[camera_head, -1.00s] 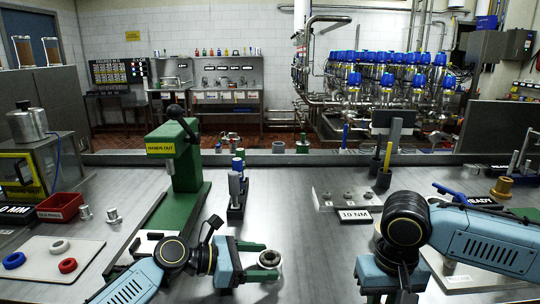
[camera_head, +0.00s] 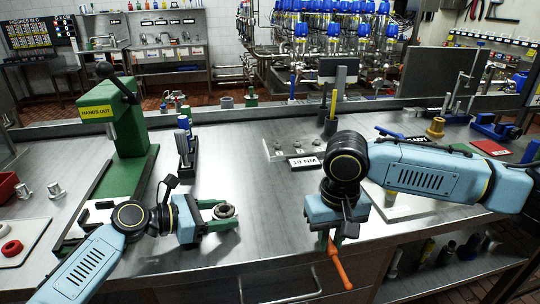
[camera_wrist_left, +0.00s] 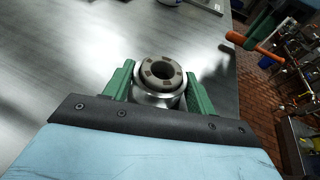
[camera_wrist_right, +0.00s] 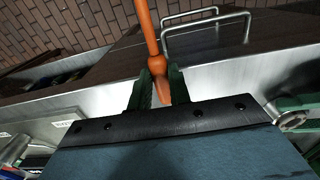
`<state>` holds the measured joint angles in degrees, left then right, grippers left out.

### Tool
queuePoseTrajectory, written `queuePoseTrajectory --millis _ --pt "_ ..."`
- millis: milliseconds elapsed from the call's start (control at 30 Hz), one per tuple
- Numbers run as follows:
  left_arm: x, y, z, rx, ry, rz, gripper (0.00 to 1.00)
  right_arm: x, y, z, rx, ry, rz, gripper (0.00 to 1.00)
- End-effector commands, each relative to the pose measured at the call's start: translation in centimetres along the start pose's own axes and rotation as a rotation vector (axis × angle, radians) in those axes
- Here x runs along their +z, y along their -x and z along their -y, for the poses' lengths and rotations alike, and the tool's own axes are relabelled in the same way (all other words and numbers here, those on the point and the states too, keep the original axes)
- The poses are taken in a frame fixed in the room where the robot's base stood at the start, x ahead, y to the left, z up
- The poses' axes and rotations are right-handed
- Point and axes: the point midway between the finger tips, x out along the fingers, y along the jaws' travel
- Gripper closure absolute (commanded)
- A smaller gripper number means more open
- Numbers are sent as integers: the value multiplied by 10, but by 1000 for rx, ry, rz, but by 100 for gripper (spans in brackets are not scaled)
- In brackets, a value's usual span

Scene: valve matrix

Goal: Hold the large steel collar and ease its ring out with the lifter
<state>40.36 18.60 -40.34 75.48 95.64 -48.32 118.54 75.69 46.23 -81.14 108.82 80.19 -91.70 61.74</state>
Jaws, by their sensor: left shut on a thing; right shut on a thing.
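The large steel collar (camera_head: 224,213) is a short bright cylinder, held upright at the edge of the workbench between the green fingers of my left gripper (camera_head: 220,211). In the left wrist view the collar (camera_wrist_left: 157,99) carries a dark notched ring (camera_wrist_left: 158,70) seated in its mouth. My right gripper (camera_head: 326,238) is shut on the lifter (camera_head: 341,268), a tool with an orange handle, in front of the bench edge. The lifter (camera_wrist_right: 147,28) also shows in the right wrist view, its shaft running away from the fingers. The lifter's working tip cannot be made out.
A green press (camera_head: 132,140) stands left, behind my left arm. A dark stand (camera_head: 184,145) and a 10 MM plate (camera_head: 304,162) sit farther back. Bare bench lies between the grippers. A drawer handle (camera_wrist_right: 205,28) and lower shelf are below the bench edge.

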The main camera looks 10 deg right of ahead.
Motion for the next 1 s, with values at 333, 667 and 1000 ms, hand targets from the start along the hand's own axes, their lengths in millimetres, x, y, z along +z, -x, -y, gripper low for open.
queuePoseTrajectory --millis 333,667,1000 --pt "0 0 0 0 0 0 57 -31 11 5 4 -311 -30 100" --pt "0 0 0 0 0 0 57 -87 40 18 44 -1027 -86 100" --pt "0 0 0 0 0 0 57 -117 65 28 108 -1571 -110 100"
